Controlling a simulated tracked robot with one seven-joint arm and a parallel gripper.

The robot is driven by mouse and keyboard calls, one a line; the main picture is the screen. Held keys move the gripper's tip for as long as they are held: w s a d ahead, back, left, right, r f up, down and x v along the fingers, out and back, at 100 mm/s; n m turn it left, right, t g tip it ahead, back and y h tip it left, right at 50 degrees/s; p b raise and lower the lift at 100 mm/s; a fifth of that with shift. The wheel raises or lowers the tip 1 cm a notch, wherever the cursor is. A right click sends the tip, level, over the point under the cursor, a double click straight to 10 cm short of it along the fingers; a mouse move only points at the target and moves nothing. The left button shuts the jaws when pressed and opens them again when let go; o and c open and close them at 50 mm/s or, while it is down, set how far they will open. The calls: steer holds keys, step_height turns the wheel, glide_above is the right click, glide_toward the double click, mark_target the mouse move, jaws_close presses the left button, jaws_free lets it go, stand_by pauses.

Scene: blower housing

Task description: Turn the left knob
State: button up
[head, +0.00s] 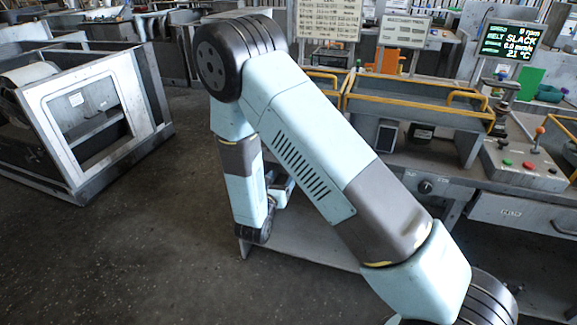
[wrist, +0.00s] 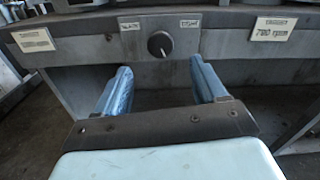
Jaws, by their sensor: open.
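A round dark knob (wrist: 160,43) sits on the grey front panel in the wrist view, with a small pale mark near its lower edge. My gripper (wrist: 160,75) is open below and in front of this knob, its two blue fingers apart with nothing between them. The knob lies a little above the gap between the fingertips, and no contact shows. In the head view a dark knob (head: 425,187) shows on the bench front, right of my arm. I cannot tell whether it is the same knob. My arm hides much of the bench front there.
Small label plates (wrist: 190,23) flank the knob, and larger plates (wrist: 272,29) sit farther out. Yellow rails (head: 420,108) edge the bench top. A control box (head: 523,165) with buttons and a lever stands at right. A grey frame (head: 90,120) stands left, with open floor between.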

steer(key=x, duration=0.8)
steer(key=c, duration=1.1)
